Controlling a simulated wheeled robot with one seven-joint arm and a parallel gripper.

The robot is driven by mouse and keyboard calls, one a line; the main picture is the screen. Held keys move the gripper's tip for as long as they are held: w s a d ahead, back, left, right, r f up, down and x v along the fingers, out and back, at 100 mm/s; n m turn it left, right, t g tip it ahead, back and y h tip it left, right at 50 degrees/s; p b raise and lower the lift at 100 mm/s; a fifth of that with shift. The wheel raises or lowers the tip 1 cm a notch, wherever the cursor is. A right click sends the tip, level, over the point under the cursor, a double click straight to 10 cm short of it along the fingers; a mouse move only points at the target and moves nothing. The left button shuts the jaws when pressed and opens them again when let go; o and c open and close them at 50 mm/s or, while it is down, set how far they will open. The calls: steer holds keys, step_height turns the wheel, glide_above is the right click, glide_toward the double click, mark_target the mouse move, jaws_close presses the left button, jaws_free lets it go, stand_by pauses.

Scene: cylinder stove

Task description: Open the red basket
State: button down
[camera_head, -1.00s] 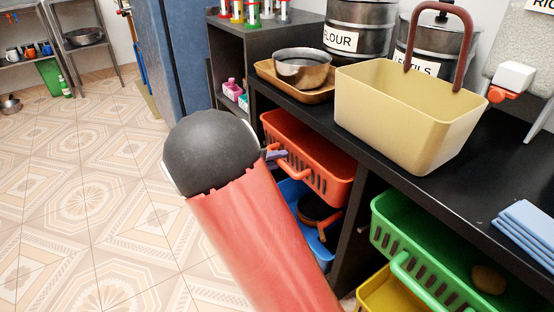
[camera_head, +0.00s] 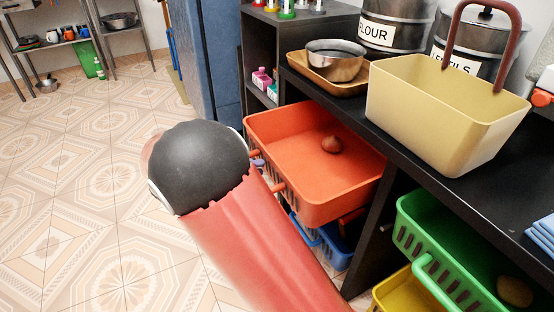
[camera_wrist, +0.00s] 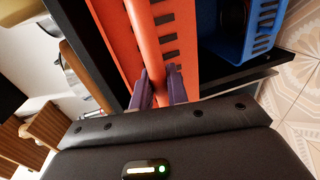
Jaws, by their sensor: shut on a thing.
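The red basket (camera_head: 306,160) is pulled well out of its shelf bay in the head view, with a round brown item (camera_head: 331,144) inside. My gripper (camera_wrist: 162,86) shows in the wrist view, its purple fingers on either side of the basket's red bar handle (camera_wrist: 147,45), shut on it. In the head view my arm hides most of the handle, and only a bit of my gripper (camera_head: 257,160) shows at the basket's front left.
A blue basket (camera_head: 325,240) sits below the red one. Green (camera_head: 440,250) and yellow (camera_head: 395,292) baskets are to the right. A cream basket (camera_head: 440,110) and a metal bowl (camera_head: 335,62) stand on the counter.

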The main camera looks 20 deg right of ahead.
steer(key=f+v, duration=0.1)
steer(key=v, duration=0.6)
steer(key=shift+f, duration=0.25)
steer(key=shift+a, duration=0.15)
steer(key=c, duration=1.4)
jaws_free()
steer(key=v, duration=0.7)
steer(key=shift+a+p, duration=0.35)
steer(key=shift+p, duration=0.1)
steer(key=shift+s+r, duration=0.1)
steer(key=shift+s, duration=0.05)
